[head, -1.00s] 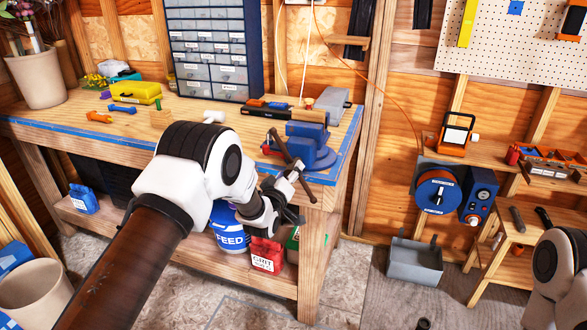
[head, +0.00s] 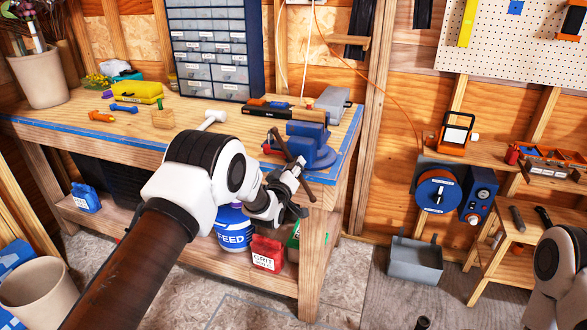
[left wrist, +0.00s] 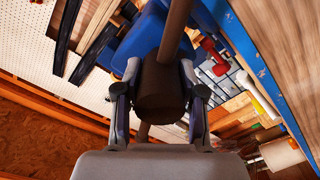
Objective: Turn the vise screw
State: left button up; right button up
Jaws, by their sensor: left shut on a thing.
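The blue vise (head: 312,152) stands on the right front corner of the wooden workbench. Its dark screw points out over the front edge, with a slanting handle bar (head: 307,191) through its end. In the left wrist view the brown screw head (left wrist: 160,92) sits between my left fingers, and the bar (left wrist: 176,24) runs up from it. The blue vise body (left wrist: 145,38) is behind. My left gripper (head: 294,172) is shut on the screw head, one finger on each side. My right gripper is outside the picture; only part of my right arm shows at the right edge.
The workbench (head: 110,136) holds a mallet (head: 213,118), a yellow case (head: 137,92) and small tools. A blue FEED tub (head: 233,228) and a red GRIT box (head: 267,253) stand on the shelf below my left arm. A grey bin (head: 415,262) is on the floor.

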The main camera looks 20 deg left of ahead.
pick_arm(q)
jog(key=shift+f+m+b, duration=0.2)
jog(key=shift+m+b, duration=1.1)
jog(key=shift+b, duration=0.05)
jog(key=m+b, duration=0.2)
jog(key=m, duration=0.1)
jog(key=shift+d+m+b, duration=0.1)
jog(key=shift+m+b, duration=0.2)
jog(key=shift+b, duration=0.1)
jog(key=m+b, duration=0.2)
jog(key=m, duration=0.1)
jog(key=shift+m, duration=0.3)
jog(key=m+b, duration=0.3)
jog(key=m, duration=0.1)
jog(key=shift+f+m, duration=0.15)
jog(key=shift+m, duration=0.15)
jog(key=m+b, duration=0.2)
jog(key=m, duration=0.2)
jog(key=shift+m, duration=0.3)
jog(key=m+b, duration=0.1)
jog(key=m, duration=0.2)
jog(key=shift+d+f+m, duration=0.1)
jog(key=shift+m, duration=0.2)
jog(key=m+b, duration=0.1)
jog(key=m, duration=0.2)
jog(key=shift+f+m+b, duration=0.1)
jog(key=shift+m+b, duration=0.2)
jog(key=shift+b, duration=0.05)
jog(key=shift+m+b, duration=0.5)
jog(key=shift+m, duration=1.5)
